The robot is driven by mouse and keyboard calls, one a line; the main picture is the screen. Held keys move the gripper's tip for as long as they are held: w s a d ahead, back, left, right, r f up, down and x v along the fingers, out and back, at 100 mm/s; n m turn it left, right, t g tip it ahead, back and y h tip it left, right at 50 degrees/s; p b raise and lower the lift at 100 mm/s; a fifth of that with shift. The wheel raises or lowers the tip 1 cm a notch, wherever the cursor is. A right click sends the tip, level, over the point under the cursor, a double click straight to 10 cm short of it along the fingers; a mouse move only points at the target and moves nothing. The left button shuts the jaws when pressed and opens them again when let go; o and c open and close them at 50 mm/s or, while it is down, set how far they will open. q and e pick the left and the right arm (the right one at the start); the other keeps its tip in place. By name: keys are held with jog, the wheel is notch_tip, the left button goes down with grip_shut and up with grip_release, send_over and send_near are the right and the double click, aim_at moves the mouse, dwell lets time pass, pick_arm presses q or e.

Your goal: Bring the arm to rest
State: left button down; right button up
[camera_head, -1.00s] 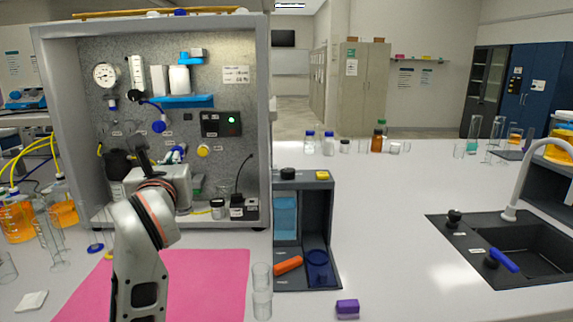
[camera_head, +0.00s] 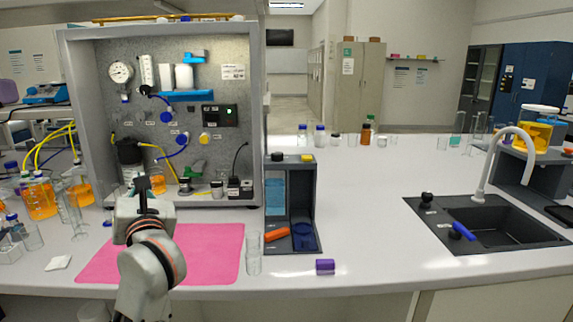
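My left arm (camera_head: 150,265) rises from the bottom edge, left of the middle, over the pink mat (camera_head: 215,250). Its gripper (camera_head: 143,187) points away from me towards the membrane rig (camera_head: 205,140). The dark fingers are small and partly hidden behind my wrist, so I cannot tell whether they are open or shut. I see nothing held in them. The gripper looks to be in front of the rig's lower left part, near the dark pump or filter housing (camera_head: 130,152). My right arm and gripper are not in view.
Bottles with orange liquid (camera_head: 40,200) and glassware stand left of the rig. A sink (camera_head: 500,228) is at the right.

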pick_arm(q)
jog(key=s+f+m+t+y, duration=0.2)
jog(key=s+f+m+y, duration=0.1)
jog(key=s+f+m, duration=0.3)
jog(key=s+d+f+m+t+h, duration=0.1)
jog(key=s+d+f+m+h, duration=0.1)
jog(key=d+f+m+h, duration=0.45)
jog(key=s+d+f+m+h, duration=0.15)
jog(key=f+m+h, duration=0.35)
jog(key=m, duration=0.5)
jog(key=s+d+f+m+t+h, duration=0.15)
jog(key=d+f+m+h, duration=0.25)
jog(key=f+m, duration=0.45)
jog(key=s+f+m+g, duration=0.5)
jog(key=s+f, duration=0.4)
jog(key=f, duration=0.5)
jog(key=s+f+m+g, duration=0.6)
jog(key=s+f, duration=0.3)
jog(key=f, duration=0.5)
jog(key=shift+s+a+f+m, duration=0.15)
jog(key=shift+s+f+m, duration=0.05)
jog(key=shift+s+m, duration=0.15)
